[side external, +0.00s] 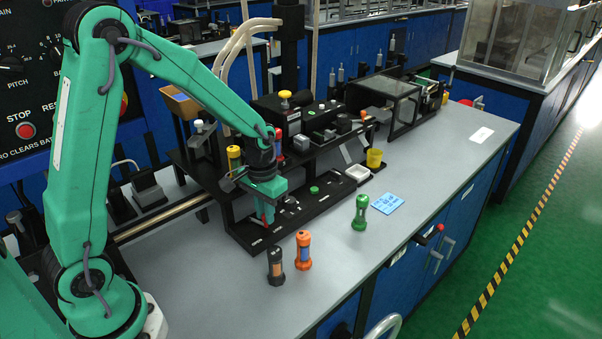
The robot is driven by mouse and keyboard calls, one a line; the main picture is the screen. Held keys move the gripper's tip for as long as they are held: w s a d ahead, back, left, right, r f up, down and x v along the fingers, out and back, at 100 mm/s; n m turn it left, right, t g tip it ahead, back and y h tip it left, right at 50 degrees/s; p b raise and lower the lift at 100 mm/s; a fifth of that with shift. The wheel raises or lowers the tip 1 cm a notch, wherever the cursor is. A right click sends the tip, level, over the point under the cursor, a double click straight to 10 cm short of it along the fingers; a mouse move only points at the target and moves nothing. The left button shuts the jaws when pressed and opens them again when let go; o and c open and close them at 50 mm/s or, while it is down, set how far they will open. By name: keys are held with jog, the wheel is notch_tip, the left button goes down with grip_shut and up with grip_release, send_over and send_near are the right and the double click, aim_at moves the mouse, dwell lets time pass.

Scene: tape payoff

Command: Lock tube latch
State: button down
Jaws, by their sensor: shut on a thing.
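My gripper (266,211) is a green block with its fingers pointing down over the near left part of a low black fixture (290,222) on the bench. It is shut on a small part there, apparently the tube latch. The fingers hide most of this part, and a bit of red shows at their tips. I cannot tell the latch's position. A green knob (314,190) stands on the fixture to the right of my gripper. Small light-coloured marks or parts lie on the fixture between them.
On the bench in front stand a black tube (275,264), an orange tube (303,250) and a green tube (360,212). Black equipment stands behind.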

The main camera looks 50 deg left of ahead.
jog(key=shift+w+a+r+n, duration=0.15)
jog(key=shift+w+n, duration=0.25)
jog(key=shift+n, duration=0.45)
jog(key=shift+w+a+f+n, duration=0.15)
jog(key=shift+w+n, duration=0.25)
jog(key=shift+n, duration=0.45)
jog(key=shift+a+r, duration=0.1)
jog(key=c, duration=1.3)
grip_release()
jog(key=shift+c, duration=0.2)
notch_tip(320, 180, up, 8)
jog(key=shift+s, duration=0.1)
